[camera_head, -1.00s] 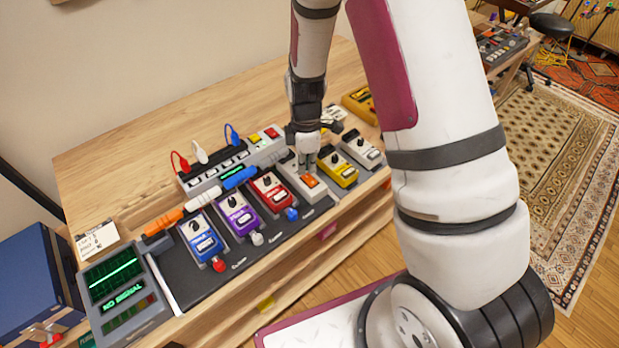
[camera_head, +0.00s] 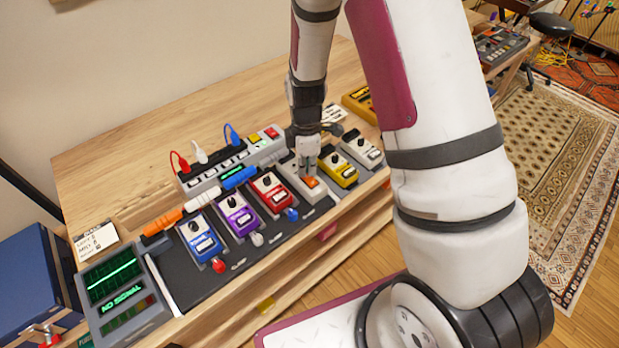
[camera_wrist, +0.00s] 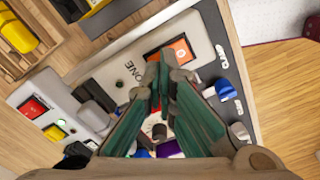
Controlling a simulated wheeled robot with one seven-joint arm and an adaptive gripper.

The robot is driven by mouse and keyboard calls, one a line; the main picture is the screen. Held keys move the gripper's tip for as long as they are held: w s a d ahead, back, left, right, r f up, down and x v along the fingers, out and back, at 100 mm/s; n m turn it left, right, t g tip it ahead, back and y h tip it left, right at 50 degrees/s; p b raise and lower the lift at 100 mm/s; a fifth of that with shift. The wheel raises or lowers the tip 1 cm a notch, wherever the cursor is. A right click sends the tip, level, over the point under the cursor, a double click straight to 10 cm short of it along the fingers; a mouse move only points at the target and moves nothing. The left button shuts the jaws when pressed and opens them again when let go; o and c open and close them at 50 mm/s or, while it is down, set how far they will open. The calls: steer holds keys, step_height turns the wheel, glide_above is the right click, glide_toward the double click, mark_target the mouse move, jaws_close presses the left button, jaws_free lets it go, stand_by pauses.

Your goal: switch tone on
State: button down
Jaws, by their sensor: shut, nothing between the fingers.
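The pale TONE pedal (camera_wrist: 135,62) has an orange square switch (camera_wrist: 170,53) and a small green light in the wrist view. In the head view its orange switch (camera_head: 311,182) sits between the red and yellow pedals. My gripper (camera_head: 309,172) is shut and empty, pointing down over this pedal. In the wrist view the fingertips (camera_wrist: 160,68) overlap the near edge of the switch; I cannot tell whether they touch it.
Blue (camera_head: 203,238), purple (camera_head: 240,216) and red (camera_head: 272,192) pedals stand left of it; a yellow pedal (camera_head: 338,168) and a white one (camera_head: 362,150) stand right. A power strip (camera_head: 222,168) with coloured plugs lies behind. The table's back left is clear.

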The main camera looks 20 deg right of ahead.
mark_target(307, 176)
steer(key=shift+f, duration=0.65)
stand_by(0.3)
steer(key=shift+r+p, duration=1.15)
steer(key=shift+r, duration=2.4)
